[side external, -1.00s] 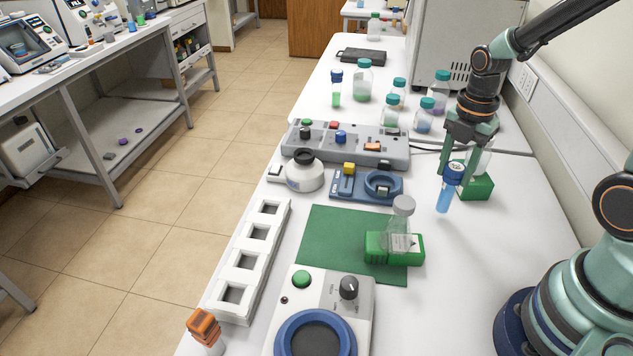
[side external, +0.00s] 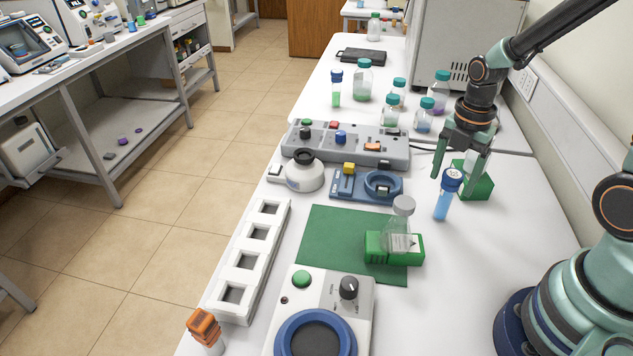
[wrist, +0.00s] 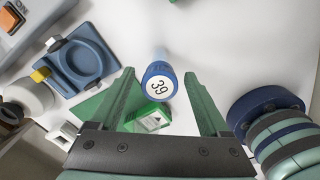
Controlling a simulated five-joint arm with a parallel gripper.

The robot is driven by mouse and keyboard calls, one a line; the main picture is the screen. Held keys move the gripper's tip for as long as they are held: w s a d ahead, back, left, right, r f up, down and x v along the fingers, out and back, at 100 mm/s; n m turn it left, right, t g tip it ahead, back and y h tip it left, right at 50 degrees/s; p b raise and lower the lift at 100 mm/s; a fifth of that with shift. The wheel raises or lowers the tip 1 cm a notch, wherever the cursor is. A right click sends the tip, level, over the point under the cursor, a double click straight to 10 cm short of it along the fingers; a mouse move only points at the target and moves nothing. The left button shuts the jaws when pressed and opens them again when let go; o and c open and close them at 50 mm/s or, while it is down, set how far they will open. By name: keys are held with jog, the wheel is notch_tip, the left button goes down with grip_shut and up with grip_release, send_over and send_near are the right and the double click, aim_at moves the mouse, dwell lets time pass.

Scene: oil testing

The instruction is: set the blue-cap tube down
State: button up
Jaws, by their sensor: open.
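The blue-cap tube (side external: 442,206), with light blue contents, stands about upright on the bare white table right of the green mat. In the wrist view its round blue cap (wrist: 159,82) shows a white label reading 39. My gripper (side external: 452,183) is open, with its green fingers apart and above the tube. In the wrist view the cap sits between and beyond the fingertips (wrist: 159,75), with clear space on both sides. The tube's body is mostly hidden under the cap there.
A green block (side external: 480,186) is close behind the tube. A clear bottle (side external: 400,228) sits on another green block (side external: 378,250) on the green mat (side external: 325,235). A blue fixture (side external: 350,190) lies to the left.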

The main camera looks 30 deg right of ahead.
notch_tip(320, 180, up, 12)
jog(key=a+r+m+t, duration=0.2)
jog(key=a+m, duration=0.1)
jog(key=m, duration=0.7)
jog(key=s+a+r+m+t, duration=0.1)
jog(key=a+r+m+t, duration=0.1)
jog(key=m, duration=0.8)
jog(key=shift+s+a+t, duration=0.3)
jog(key=shift+a+t, duration=0.5)
jog(key=shift+a, duration=0.45)
